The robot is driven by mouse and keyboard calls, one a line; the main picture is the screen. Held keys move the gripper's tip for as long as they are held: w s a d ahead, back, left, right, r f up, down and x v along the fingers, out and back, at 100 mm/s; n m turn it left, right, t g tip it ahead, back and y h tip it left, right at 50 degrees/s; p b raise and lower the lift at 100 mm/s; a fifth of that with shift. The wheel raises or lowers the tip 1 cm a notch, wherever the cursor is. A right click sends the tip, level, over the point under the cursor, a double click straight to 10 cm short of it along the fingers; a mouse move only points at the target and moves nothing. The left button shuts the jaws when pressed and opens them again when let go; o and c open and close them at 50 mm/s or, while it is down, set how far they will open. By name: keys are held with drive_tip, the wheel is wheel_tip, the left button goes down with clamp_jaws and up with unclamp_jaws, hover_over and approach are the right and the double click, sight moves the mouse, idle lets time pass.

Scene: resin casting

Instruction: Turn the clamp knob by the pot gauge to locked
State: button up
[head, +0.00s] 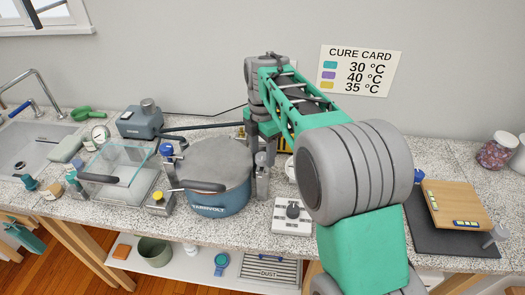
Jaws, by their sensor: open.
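The blue pressure pot (221,203) with a grey lid (215,160) stands in the middle of the counter. Grey clamp posts stand around it. The left post carries a blue knob (167,149), and a low block at the front left carries a yellow knob (158,196). A grey post with a pale top (262,177) stands at the pot's right side. My gripper (264,136) is open over the pot's right rear edge, pointing down; its fingertips are partly hidden. I cannot make out the pot gauge or which knob is beside it. No knob's locked position is readable.
A clear box (118,160) and a blue-grey pump (140,122) with a black hose stand left of the pot. A white box with a black dial (292,213) is at the front right. My arm hides the counter behind it. A wooden board (455,204) lies far right.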

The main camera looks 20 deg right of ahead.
drive_tip(key=shift+f, duration=0.3)
drive_tip(key=shift+c, duration=0.5)
clamp_jaws()
